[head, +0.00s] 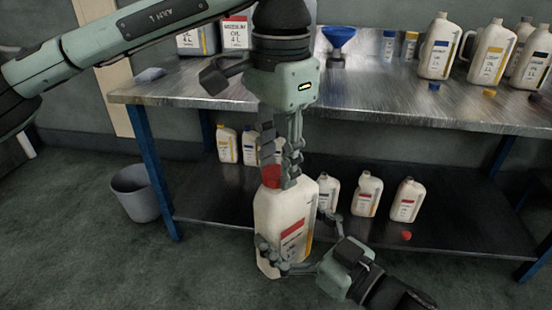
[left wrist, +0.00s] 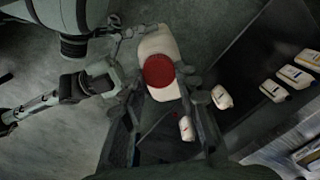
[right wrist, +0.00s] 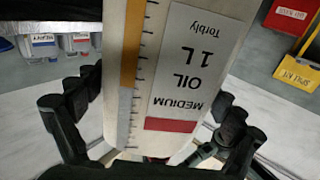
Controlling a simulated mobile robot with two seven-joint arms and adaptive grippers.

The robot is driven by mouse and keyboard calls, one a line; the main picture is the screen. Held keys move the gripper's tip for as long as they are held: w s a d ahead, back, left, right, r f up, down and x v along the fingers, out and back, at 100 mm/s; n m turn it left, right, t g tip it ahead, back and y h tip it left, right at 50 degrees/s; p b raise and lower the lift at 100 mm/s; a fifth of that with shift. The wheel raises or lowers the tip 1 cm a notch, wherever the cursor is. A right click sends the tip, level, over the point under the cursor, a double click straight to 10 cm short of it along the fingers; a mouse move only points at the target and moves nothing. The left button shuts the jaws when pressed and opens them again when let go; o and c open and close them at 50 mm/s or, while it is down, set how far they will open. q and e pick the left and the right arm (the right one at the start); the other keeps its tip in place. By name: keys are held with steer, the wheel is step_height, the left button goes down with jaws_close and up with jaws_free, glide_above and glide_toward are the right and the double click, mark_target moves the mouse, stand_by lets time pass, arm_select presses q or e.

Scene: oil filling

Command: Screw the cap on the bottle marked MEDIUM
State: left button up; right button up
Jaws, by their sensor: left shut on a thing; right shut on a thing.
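The white MEDIUM oil bottle (head: 285,222) is held in front of the bench, about upright. Its label with a red band and the word MEDIUM (right wrist: 173,103) shows upside down in the right wrist view. A red cap (head: 271,177) is at the bottle's mouth; it also shows in the left wrist view (left wrist: 158,70). I cannot tell how tightly it sits. My left gripper (head: 281,165) points down from above and is shut on the red cap. My right gripper (head: 299,238) is shut around the bottle's lower body, one finger on each side.
A metal bench (head: 390,98) carries several bottles and a blue funnel (head: 338,38). Its lower shelf (head: 450,215) holds several white bottles and a loose red cap (head: 406,236). A grey bin (head: 136,195) stands on the floor at left. The floor in front is clear.

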arm_select(q)
steer(key=m, duration=0.3)
steer(key=o, duration=0.6)
steer(key=shift+o, duration=0.2)
steer(key=shift+r, duration=0.1)
steer(key=shift+r, duration=2.2)
steer(key=shift+c, duration=0.2)
